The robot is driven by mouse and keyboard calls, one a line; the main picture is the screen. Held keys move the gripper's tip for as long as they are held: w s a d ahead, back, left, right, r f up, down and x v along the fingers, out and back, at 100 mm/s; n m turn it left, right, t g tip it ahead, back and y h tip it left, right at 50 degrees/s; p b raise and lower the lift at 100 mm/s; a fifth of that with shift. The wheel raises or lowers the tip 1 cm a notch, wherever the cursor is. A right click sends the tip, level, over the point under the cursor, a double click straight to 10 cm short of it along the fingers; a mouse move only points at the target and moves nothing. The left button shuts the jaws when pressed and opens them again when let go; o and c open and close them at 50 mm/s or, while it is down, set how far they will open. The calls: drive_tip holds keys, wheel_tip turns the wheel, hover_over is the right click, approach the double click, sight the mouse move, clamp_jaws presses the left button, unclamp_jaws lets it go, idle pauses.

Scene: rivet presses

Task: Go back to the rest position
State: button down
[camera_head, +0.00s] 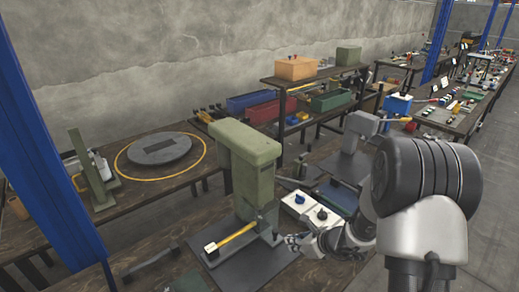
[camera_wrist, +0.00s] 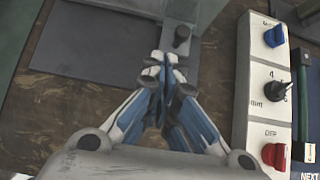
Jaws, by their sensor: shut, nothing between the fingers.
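My gripper (camera_wrist: 162,72) is in the middle of the wrist view, its blue and white fingers drawn together with nothing between them. Its tips are over the edge of a dark metal base plate (camera_wrist: 85,45), near a small dark upright knob or pin (camera_wrist: 182,38). In the head view my gripper (camera_head: 294,241) is small and partly hidden by my own arm, just right of the green rivet press (camera_head: 250,165). The press stands on a dark plate and has a yellow-handled lever (camera_head: 236,237).
A white control box (camera_wrist: 257,85) with blue, black and red knobs lies right of my gripper. A grey press (camera_head: 358,140) stands behind. A round grey plate (camera_head: 160,149) lies on the left table. Shelves with bins (camera_head: 250,100) and blue posts (camera_head: 50,130) stand around.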

drive_tip(key=s+a+r+n+g, duration=0.1)
drive_tip(key=s+a+r+n, duration=0.25)
drive_tip(key=r+n, duration=0.2)
drive_tip(key=s+a+r+n+g+y, duration=0.1)
drive_tip(key=s+a+r+n, duration=0.3)
drive_tip(key=r, duration=0.3)
drive_tip(key=s+a+r+n+g, duration=0.1)
drive_tip(key=s+a+r+n, duration=0.1)
drive_tip(key=s+r+n, duration=0.35)
drive_tip(key=s+d+r+n+h, duration=0.3)
drive_tip(key=s+n, duration=0.3)
drive_tip(key=s, duration=0.3)
drive_tip(key=s+d+r+n+h, duration=0.3)
drive_tip(key=s+d+n, duration=0.2)
drive_tip(key=s, duration=0.5)
drive_tip(key=n, duration=0.2)
drive_tip(key=shift+d+n, duration=0.3)
drive_tip(key=shift+d, duration=0.1)
drive_tip(key=c, duration=2.3)
unclamp_jaws()
drive_tip(key=shift+w, duration=0.1)
